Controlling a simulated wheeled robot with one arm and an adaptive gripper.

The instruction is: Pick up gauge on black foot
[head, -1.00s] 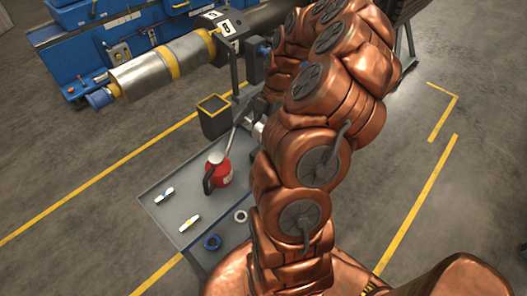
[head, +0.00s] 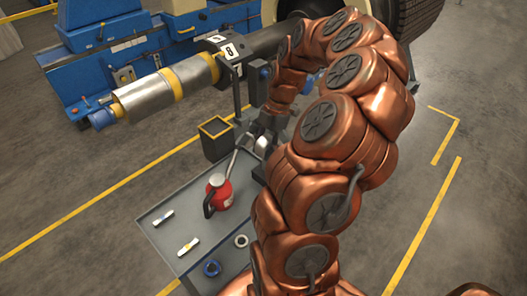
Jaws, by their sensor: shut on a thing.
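My gripper (head: 272,127) is a dark shape at the end of my copper-coloured arm, over the far right end of the grey table. It is shut on a small silver, rounded thing (head: 262,145), which looks like the gauge. My arm and gripper hide part of it. Its dial face and black foot cannot be made out. I cannot tell whether it touches the table top.
A dark bin (head: 215,142) stands behind. A rotor (head: 165,95) lies beyond.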

